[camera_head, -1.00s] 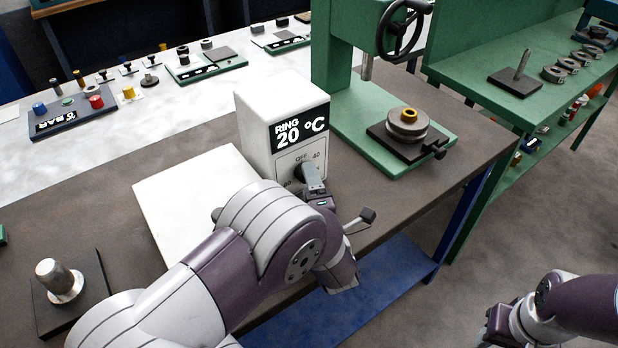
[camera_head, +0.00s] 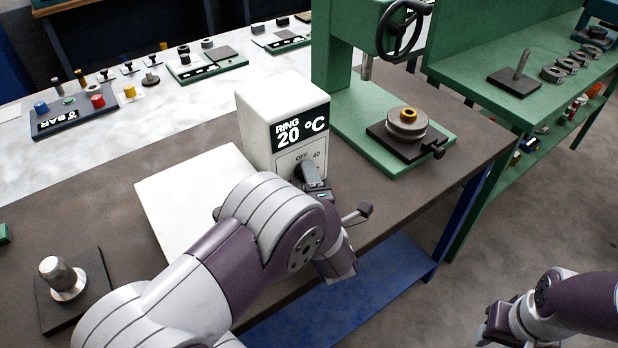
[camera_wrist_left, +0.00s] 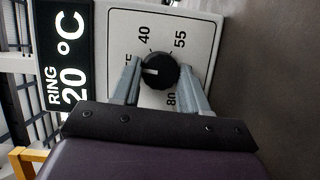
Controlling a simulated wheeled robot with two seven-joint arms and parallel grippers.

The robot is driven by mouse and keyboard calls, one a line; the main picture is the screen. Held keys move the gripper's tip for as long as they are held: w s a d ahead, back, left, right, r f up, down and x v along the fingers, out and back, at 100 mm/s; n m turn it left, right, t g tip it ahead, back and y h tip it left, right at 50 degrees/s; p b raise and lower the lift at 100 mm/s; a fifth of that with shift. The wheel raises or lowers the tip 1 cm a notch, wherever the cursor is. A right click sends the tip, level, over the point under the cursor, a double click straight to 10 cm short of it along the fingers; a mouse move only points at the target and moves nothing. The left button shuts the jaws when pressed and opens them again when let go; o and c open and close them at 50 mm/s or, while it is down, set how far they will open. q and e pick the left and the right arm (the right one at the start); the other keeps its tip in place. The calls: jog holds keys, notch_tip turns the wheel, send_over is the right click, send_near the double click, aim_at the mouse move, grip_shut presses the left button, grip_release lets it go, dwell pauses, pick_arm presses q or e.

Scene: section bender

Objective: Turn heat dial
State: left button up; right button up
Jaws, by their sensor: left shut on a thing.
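The white heater box (camera_head: 262,125) stands on the brown bench and its black display reads "RING 20 °C". Its round black dial (camera_wrist_left: 160,71) has a white mark pointing left in the left wrist view, towards the display and the partly hidden OFF label. The numbers 40, 55 and 80 show around it. My left gripper (camera_wrist_left: 158,78) has one finger on each side of the dial and is shut on it.
A white plate (camera_head: 180,200) lies left of the heater. A green press (camera_head: 345,110) with a handwheel and a stacked ring fixture stands to the right. A metal post on a dark base (camera_head: 62,278) is at front left. A green shelf (camera_head: 470,85) stands beyond.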

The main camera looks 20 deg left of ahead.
pick_arm(q)
jog(key=m+g+p, duration=0.1)
jog(key=m+p, duration=0.1)
jog(key=m+g+p, duration=0.1)
jog(key=m+p, duration=0.1)
jog(key=p, duration=0.1)
jog(key=shift+r+m+h, duration=0.4)
jog(key=m+g+p, duration=0.1)
jog(key=m+p, duration=0.1)
jog(key=p, duration=0.1)
jog(key=m+g+p, duration=0.2)
jog(key=m+p, duration=0.1)
jog(key=p, duration=0.1)
jog(key=shift+w+d+r+g+y, duration=0.2)
jog(key=shift+g+y, duration=0.1)
jog(key=shift+y, duration=0.1)
jog(key=m+g+p, duration=0.1)
jog(key=m+p, duration=0.2)
jog(key=shift+w+f+g+y, duration=0.1)
jog(key=shift+w+g+y, duration=0.05)
jog(key=shift+g+y, duration=0.25)
jog(key=shift+w+d+f+m+g+y+p, duration=0.1)
jog(key=shift+m+g+y+p, duration=0.25)
jog(key=shift+m, duration=0.25)
jog(key=shift+w+m+g+y+p, duration=0.1)
jog(key=shift+m+g+y+p, duration=0.2)
jog(key=shift+m, duration=0.3)
jog(key=o, duration=1.1)
jog(key=shift+c, duration=0.2)
